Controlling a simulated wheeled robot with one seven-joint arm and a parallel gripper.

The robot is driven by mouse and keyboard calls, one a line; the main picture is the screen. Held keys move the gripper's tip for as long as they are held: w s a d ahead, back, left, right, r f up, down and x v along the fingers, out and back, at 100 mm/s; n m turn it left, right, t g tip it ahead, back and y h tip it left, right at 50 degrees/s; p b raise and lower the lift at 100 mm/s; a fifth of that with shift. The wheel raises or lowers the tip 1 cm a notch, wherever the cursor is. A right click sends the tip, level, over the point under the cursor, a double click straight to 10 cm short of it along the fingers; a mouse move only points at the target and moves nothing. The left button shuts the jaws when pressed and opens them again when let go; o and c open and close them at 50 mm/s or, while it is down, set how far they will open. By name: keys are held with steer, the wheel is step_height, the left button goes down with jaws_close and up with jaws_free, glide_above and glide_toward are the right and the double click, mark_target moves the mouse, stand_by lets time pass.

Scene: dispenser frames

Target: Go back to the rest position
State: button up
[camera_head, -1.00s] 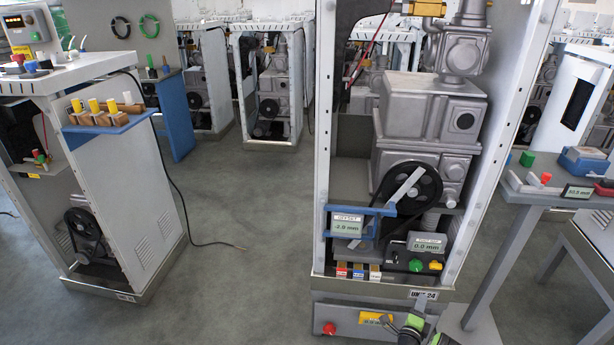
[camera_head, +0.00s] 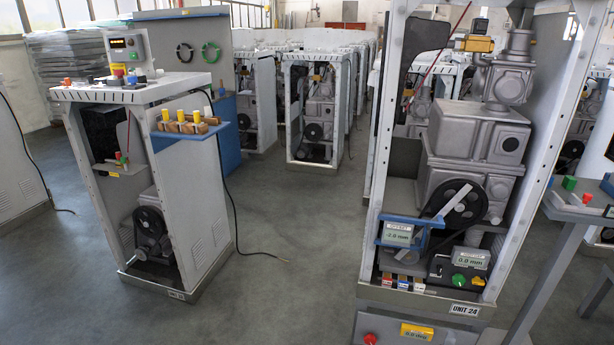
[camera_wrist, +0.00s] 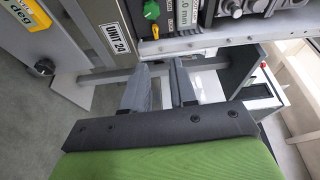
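My gripper shows in the wrist view (camera_wrist: 162,90), its two grey fingers apart with a gap between them. I see nothing held in it. The fingers point toward the lower front of the dispenser frame marked UNIT 24 (camera_head: 465,309). The UNIT 24 label also shows in the wrist view (camera_wrist: 114,38), beside a green knob (camera_wrist: 151,9). I cannot tell whether the fingers touch anything. My gripper is not in the head view.
UNIT 24 holds a grey machine (camera_head: 472,137), a black pulley (camera_head: 458,204) and an offset display (camera_head: 397,233). Another frame (camera_head: 190,225) stands left with a blue shelf (camera_head: 190,134). Clear floor (camera_head: 290,240) lies between them. A bench (camera_head: 578,212) stands right. A cable (camera_head: 238,225) trails on the floor.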

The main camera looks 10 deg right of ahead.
steer(key=w+a+r+n+t+y, duration=0.2)
steer(key=w+a+r+n+y, duration=0.25)
steer(key=w+r, duration=0.35)
steer(key=w+a+r+n+t+y, duration=0.2)
steer(key=w+a+r+n+y, duration=0.3)
steer(key=w+r, duration=0.3)
steer(key=a+r+n+g+y, duration=0.3)
steer(key=a+r+n+y, duration=0.2)
steer(key=a+r+n, duration=0.95)
steer(key=s+a+r+n+g, duration=0.1)
steer(key=s+a+r+g, duration=0.1)
steer(key=s+a+r, duration=0.6)
steer(key=s+a+r+g, duration=0.2)
steer(key=s+a+r, duration=0.35)
steer(key=s, duration=0.45)
steer(key=s+a+f+n+g, duration=0.1)
steer(key=s+g, duration=0.1)
steer(key=s, duration=0.9)
steer(key=s+a+f+n+g, duration=0.1)
steer(key=s+f+g, duration=0.1)
steer(key=s, duration=1)
step_height(320, 180, up, 18)
steer(key=p, duration=1.7)
steer(key=shift+w+h+p, duration=0.25)
steer(key=shift+h+p, duration=0.1)
steer(key=shift+h, duration=0.1)
steer(key=shift+f, duration=0.15)
steer(key=shift+d, duration=0.1)
